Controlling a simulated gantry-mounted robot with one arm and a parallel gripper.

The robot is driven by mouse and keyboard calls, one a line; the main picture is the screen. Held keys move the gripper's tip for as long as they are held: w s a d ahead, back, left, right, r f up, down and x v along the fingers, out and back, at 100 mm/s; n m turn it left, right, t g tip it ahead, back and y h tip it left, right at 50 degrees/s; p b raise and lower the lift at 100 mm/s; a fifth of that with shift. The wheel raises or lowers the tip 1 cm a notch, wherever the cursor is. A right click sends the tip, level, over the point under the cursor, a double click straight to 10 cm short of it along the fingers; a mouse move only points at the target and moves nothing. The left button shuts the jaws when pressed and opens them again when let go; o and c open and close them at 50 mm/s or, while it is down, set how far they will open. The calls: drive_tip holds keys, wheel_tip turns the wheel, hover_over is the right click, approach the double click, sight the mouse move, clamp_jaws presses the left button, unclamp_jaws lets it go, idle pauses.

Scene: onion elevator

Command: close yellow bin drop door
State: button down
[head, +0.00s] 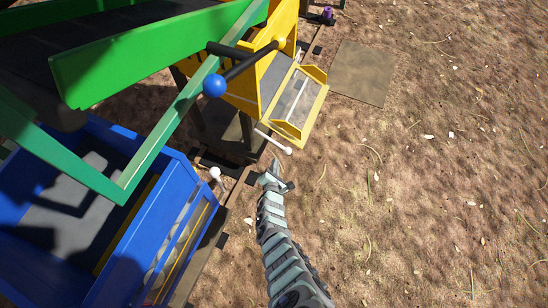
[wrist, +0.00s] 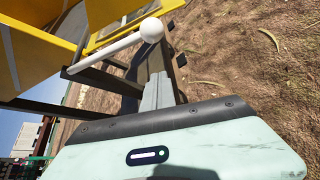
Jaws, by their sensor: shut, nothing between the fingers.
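The yellow bin (head: 262,82) stands at upper middle in the head view. A yellow-framed chute with a grey floor (head: 300,103) juts from its front; I cannot tell the door's exact position. A white rod with a white ball knob (head: 288,151) sticks out low from the bin's near side. The knob also shows large in the wrist view (wrist: 151,30), with the yellow bin (wrist: 40,55) behind its rod. My gripper (head: 276,164) is shut and empty, just below and left of the knob in the head view. Its fingers point toward the bin's underside in the wrist view (wrist: 158,92).
A blue bin (head: 150,235) with its own white-knobbed lever (head: 215,173) is at lower left. Dark support rails run under the bins. Open ground lies to the right.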

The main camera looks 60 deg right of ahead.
drive_tip(key=d, duration=0.1)
drive_tip(key=d+r+p, duration=0.1)
drive_tip(key=s+d, duration=0.1)
drive_tip(key=shift+d+r+p, duration=0.35)
drive_tip(key=shift+r, duration=0.1)
idle(0.3)
